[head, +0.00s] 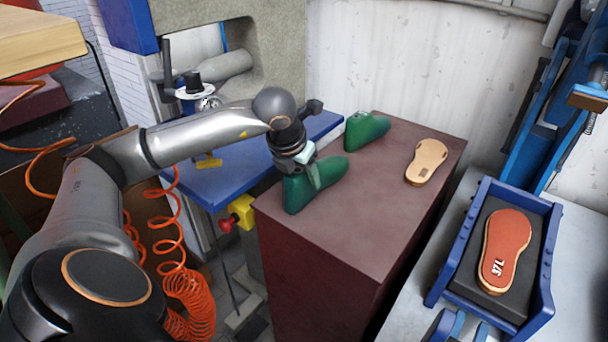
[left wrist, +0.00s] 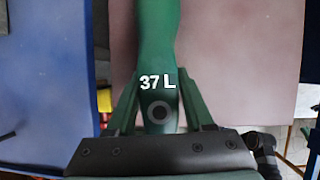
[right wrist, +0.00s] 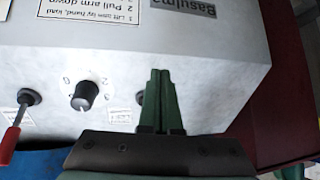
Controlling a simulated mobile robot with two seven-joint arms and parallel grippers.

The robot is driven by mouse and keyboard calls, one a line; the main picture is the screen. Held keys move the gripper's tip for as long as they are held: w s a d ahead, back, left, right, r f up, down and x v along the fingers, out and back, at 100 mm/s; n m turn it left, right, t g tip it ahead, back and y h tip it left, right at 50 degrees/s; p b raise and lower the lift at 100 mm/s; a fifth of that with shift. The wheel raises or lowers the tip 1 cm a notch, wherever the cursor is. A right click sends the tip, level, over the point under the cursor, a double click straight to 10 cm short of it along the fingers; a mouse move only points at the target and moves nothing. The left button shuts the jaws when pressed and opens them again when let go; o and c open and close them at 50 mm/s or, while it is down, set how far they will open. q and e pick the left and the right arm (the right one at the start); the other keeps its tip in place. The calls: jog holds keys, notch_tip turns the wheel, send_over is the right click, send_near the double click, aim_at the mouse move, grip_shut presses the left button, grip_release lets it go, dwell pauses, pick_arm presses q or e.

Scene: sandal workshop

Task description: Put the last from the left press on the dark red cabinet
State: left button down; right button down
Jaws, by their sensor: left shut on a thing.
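My left gripper (head: 305,172) is shut on a green last (head: 322,187) near the left edge of the dark red cabinet's top (head: 362,197). The left wrist view shows the fingers on both sides of this last (left wrist: 158,45), at the end marked "37 L". I cannot tell whether it touches the cabinet top. A second green last (head: 366,130) sits at the back of the cabinet. A press with a blue table (head: 235,175) stands left of the cabinet. My right gripper (right wrist: 160,100) has its fingers together, empty, before a grey panel.
A tan sole (head: 428,162) lies on the cabinet's right part. A blue tray (head: 544,285) with a red-orange sole (head: 503,250) marked "37L" stands to the right. An orange coiled hose (head: 190,290) hangs at the left. The grey panel (right wrist: 110,60) has a knob and a red lever.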

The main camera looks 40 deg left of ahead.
pick_arm(q)
jog(key=shift+f+b, duration=0.35)
jog(key=shift+b, duration=0.05)
jog(key=c, duration=0.5)
grip_release()
jog(key=o, duration=0.3)
jog(key=p+v, duration=0.1)
jog(key=v, duration=1.1)
jog(key=shift+s+r, duration=0.15)
jog(key=shift+r, duration=0.1)
jog(key=shift+d+p, duration=0.1)
jog(key=shift+p, duration=0.2)
